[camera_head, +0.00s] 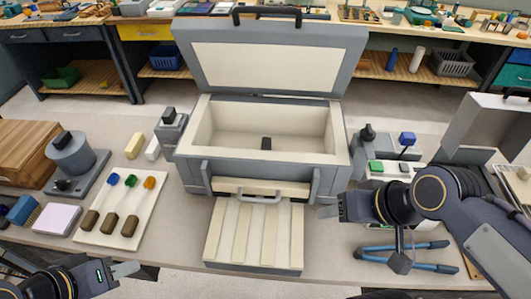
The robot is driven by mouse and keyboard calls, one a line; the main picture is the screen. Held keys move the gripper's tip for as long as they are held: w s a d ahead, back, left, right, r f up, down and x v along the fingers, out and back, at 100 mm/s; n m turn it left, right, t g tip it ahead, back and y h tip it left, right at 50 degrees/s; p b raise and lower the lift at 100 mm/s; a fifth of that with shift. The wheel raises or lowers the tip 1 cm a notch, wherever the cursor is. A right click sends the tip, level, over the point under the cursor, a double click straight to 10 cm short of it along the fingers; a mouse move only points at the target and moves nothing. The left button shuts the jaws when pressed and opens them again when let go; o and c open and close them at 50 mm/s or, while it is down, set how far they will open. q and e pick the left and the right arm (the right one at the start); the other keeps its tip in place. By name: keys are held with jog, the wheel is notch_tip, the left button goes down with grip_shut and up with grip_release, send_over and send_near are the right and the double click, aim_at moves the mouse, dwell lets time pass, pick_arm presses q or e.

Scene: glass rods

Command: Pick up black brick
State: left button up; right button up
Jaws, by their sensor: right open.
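My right gripper (334,207) is open, just outside the box's front right corner, to the right of and nearer than the brick. It is apart from the brick, and nothing shows between its fingers. My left gripper (126,269) is at the bottom left, far from the box; its fingers are seen edge-on, so I cannot tell their opening.
The box's lid (265,65) stands open at the back. A ribbed cream tray (253,235) sits at its front. A white board (152,205) with coloured-tipped rods lies left. Blue-handled pliers (425,266) lie under my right arm. A grey device (72,155) stands at left.

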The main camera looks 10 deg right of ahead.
jog(key=w+g, duration=0.1)
jog(key=w, duration=0.4)
jog(key=w+r+g+b, duration=0.1)
jog(key=w, duration=0.5)
jog(key=w+r+h+b, duration=0.1)
jog(key=w, duration=0.5)
jog(key=shift+d+m+g, duration=0.3)
jog(key=shift+d+g, duration=0.1)
jog(key=w+a+f+g+h+b, duration=0.1)
jog(key=w+a+f+b, duration=0.2)
jog(key=w, duration=0.7)
jog(key=m+g+h, duration=0.1)
jog(key=h, duration=0.1)
send_over(265, 148)
jog(key=f, duration=0.6)
jog(key=shift+w+d+p, duration=0.2)
jog(key=shift+d+p, duration=0.05)
jog(key=shift+p, duration=0.05)
jog(key=shift+w+a+f, duration=0.15)
jog(key=shift+f, duration=0.5)
jog(key=f, duration=0.7)
jog(key=shift+s+p, duration=0.3)
jog(key=shift+p, duration=0.05)
jog(key=shift+c, duration=0.3)
jog(key=shift+r, duration=0.1)
jog(key=c, duration=1.1)
